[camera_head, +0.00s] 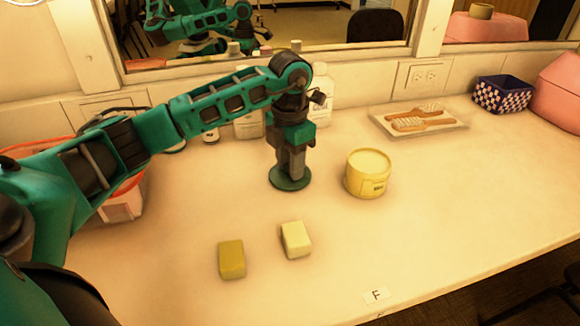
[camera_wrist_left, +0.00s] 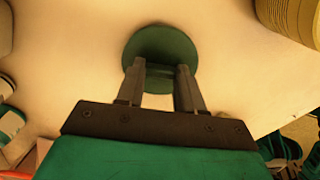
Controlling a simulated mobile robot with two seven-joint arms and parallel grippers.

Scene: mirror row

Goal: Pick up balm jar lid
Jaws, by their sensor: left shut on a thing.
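The balm jar lid, a flat dark green disc (camera_head: 290,185), is at the middle of the counter, left of the yellow jar (camera_head: 368,186). My left gripper (camera_head: 291,174) points straight down at the disc, its fingers shut on the raised middle part. In the left wrist view the disc (camera_wrist_left: 158,42) lies between and beyond the fingertips (camera_wrist_left: 160,72). I cannot tell whether the disc touches the counter. The jar's round top is pale yellow; part of its side shows at the upper right of the left wrist view (camera_wrist_left: 292,20). My right gripper is not in view.
Two soap-like blocks, olive (camera_head: 232,260) and pale yellow (camera_head: 296,240), lie in front. White bottles (camera_head: 321,95) stand behind my left gripper. A tray (camera_head: 450,127) with brushes (camera_head: 420,122) and a blue patterned box (camera_head: 503,95) are at the back right. The front right counter is mostly clear.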

